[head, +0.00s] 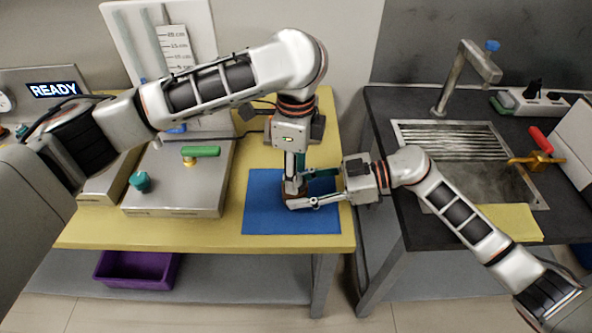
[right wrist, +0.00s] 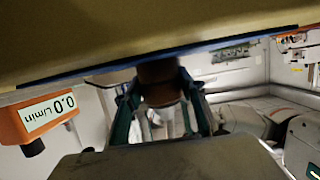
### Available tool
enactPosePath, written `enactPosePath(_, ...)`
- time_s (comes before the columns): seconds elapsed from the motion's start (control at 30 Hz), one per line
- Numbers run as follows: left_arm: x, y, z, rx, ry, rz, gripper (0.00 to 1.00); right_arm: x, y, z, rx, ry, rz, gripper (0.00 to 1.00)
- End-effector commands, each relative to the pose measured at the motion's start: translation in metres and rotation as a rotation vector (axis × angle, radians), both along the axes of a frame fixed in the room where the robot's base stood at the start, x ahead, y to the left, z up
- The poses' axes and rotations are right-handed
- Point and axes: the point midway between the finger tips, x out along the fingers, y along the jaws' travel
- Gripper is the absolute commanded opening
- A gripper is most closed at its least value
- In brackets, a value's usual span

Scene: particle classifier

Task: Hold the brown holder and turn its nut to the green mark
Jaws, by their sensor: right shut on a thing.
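The brown holder (head: 290,198) stands on the blue mat (head: 265,218); in the head view it is mostly covered by my grippers. It also shows in the right wrist view (right wrist: 158,73), between the right fingers. My right gripper (head: 299,191) reaches in from the right, low over the mat, and is shut on the holder. My left gripper (head: 293,180) points straight down over the top of the holder. Its fingers look close together there, but whether they grip the nut cannot be told. The nut and the green mark are hidden.
Left of the mat stands a grey metal box with a green-handled valve (head: 202,151) and a teal knob (head: 140,181). The mat's front part is bare. A dark counter with a sink (head: 480,165) lies to the right, across a gap from the yellow table (head: 200,236).

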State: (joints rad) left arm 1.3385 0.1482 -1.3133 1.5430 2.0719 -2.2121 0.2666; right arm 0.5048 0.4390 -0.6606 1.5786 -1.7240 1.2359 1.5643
Motion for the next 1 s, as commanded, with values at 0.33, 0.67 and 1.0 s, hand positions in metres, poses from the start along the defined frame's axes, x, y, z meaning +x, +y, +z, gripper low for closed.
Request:
enactPosePath(0.33, 0.0002, 0.0, -0.0009, 0.0, 0.0, 0.0, 0.24, -0.0006, 0.0006, 0.0003, 0.001, 0.001, 0.002, 0.0)
enactPosePath(0.67, 0.0008, 0.0006, -0.0003, 0.001, -0.002, -0.032, 0.01, -0.0006, 0.0007, 0.0005, 0.001, 0.001, 0.002, 0.0)
enactPosePath(1.0, 0.0004, 0.0008, -0.0003, 0.002, -0.003, -0.217, 0.01, -0.0006, 0.0007, 0.0006, 0.001, 0.0, 0.002, 0.0)
